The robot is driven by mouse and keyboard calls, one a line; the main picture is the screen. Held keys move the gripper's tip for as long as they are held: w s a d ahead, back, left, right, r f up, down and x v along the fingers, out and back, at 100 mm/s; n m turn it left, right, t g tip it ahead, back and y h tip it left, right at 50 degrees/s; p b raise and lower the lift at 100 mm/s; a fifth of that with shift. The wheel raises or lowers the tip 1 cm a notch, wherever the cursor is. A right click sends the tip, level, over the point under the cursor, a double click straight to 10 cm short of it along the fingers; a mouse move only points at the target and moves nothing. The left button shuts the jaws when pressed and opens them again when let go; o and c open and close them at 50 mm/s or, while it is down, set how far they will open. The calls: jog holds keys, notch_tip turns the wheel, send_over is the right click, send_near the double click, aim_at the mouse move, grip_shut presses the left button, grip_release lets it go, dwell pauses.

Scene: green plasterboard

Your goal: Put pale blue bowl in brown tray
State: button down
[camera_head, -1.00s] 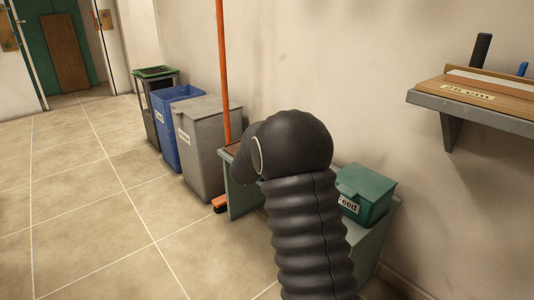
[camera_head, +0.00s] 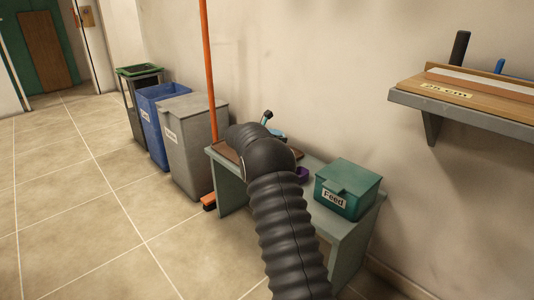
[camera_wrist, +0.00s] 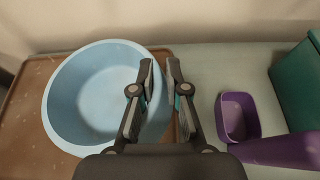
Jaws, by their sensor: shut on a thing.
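The pale blue bowl (camera_wrist: 95,88) is upright at the left of the wrist view. My gripper (camera_wrist: 160,72) is shut on its right rim, one finger inside and one outside. The brown tray (camera_wrist: 22,112) shows under and around the bowl, and its right edge runs close to the gripper. I cannot tell whether the bowl rests on the tray or hangs just above it. In the head view my arm hides most of the bowl and gripper; a piece of the tray (camera_head: 224,151) shows at the bench's left end.
A purple scoop-like container (camera_wrist: 238,116) lies on the bench (camera_wrist: 203,75) right of my gripper. A teal Feed box (camera_head: 347,189) stands farther right, with the wall behind. Grey (camera_head: 194,145) and blue bins (camera_head: 157,120) and an orange pole (camera_head: 209,75) are to the left.

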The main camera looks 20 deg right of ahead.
jog(key=w+a+f, duration=0.3)
jog(key=shift+w+a, duration=0.15)
jog(key=shift+w, duration=0.1)
jog(key=shift+f, duration=1.95)
jog(key=c, duration=1.2)
grip_release()
jog(key=shift+a, duration=0.1)
